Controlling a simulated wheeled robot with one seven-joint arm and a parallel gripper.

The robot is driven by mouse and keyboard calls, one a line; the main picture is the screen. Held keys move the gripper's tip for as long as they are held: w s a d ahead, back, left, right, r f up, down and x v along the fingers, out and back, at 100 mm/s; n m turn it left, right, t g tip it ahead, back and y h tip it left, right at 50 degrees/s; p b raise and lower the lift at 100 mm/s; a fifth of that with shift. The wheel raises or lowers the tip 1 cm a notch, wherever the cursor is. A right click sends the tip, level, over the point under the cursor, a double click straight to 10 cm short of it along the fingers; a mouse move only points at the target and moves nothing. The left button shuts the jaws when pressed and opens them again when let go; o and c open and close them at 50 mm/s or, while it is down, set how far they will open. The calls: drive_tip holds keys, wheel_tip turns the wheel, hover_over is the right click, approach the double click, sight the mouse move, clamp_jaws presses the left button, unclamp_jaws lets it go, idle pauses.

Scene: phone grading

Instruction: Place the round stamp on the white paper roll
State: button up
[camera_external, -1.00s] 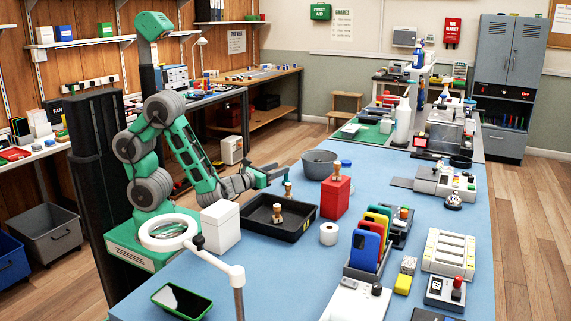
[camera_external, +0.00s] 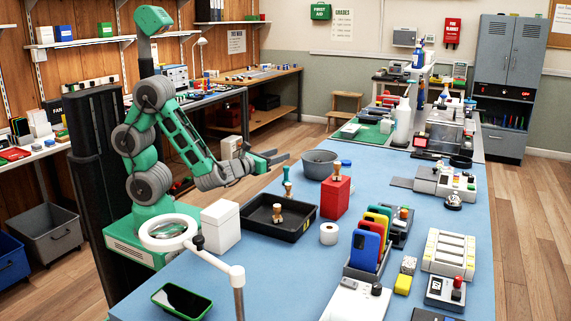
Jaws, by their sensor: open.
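The white paper roll (camera_external: 329,233) stands on the blue table to the right of the black tray. Several stamps show. One with a wooden handle (camera_external: 277,212) is in the black tray (camera_external: 254,229). Another upright stamp (camera_external: 288,188) is at the tray's far edge, and a third (camera_external: 337,168) stands on top of the red box (camera_external: 335,197). I cannot tell at this size which stamp is the round one. My gripper (camera_external: 277,158) is open and empty, in the air above and behind the stamp at the tray's far edge.
A white box (camera_external: 221,227) stands left of the tray, a grey bowl (camera_external: 320,163) behind the red box. A rack of colored phones (camera_external: 369,245) is to the right. A lamp with a white ring (camera_external: 169,233) is in front.

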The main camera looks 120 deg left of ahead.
wheel_tip(320, 180, down, 7)
drive_tip(key=b, duration=0.3)
drive_tip(key=shift+f+b, duration=0.2)
drive_tip(key=shift+b, duration=0.15)
hover_over(291, 182)
drive_tip(key=shift+w+r+p, duration=0.1)
drive_tip(key=shift+r+p, duration=0.05)
drive_tip(key=shift+p, duration=0.3)
drive_tip(key=shift+c, duration=0.6)
clamp_jaws()
